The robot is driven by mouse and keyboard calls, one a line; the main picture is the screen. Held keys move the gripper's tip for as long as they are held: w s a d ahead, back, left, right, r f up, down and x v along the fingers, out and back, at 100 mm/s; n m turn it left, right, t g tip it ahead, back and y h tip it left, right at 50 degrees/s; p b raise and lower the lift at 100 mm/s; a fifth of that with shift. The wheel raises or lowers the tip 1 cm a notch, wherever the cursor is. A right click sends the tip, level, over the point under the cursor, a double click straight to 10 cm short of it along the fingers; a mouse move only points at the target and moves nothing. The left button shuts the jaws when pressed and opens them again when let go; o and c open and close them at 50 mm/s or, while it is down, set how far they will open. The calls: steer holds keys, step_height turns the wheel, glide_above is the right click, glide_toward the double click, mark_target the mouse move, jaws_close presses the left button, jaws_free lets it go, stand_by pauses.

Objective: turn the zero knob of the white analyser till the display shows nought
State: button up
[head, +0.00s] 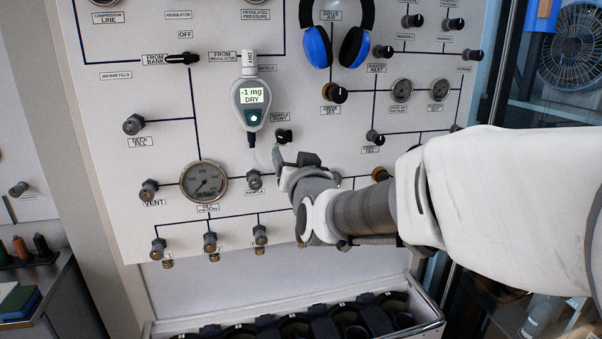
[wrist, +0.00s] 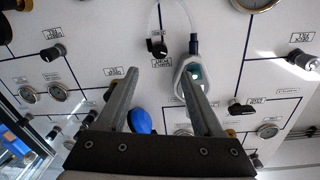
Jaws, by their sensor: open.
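The white analyser (head: 238,96) hangs upright on the panel in the head view. Its lit display (head: 252,96) reads "-1 mg DRY". A teal round part with a pale middle (head: 252,117) sits below the display, and a white ribbed cap (head: 248,58) with small lettering is at its top. My gripper (head: 285,160) is below and right of the analyser, apart from it. In the wrist view my gripper (wrist: 162,74) is open with nothing between its fingers. The analyser (wrist: 181,78) appears upside down there, partly behind the right finger, which hides its display and cap.
The black sample port knob (head: 283,136) is close above my gripper. A pressure gauge (head: 204,183) and several valve knobs stand out from the panel. Blue ear defenders (head: 317,46) hang right of the analyser. An open case (head: 437,318) lies below the panel.

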steer(key=shift+b+v, duration=0.3)
steer(key=shift+v, duration=2.4)
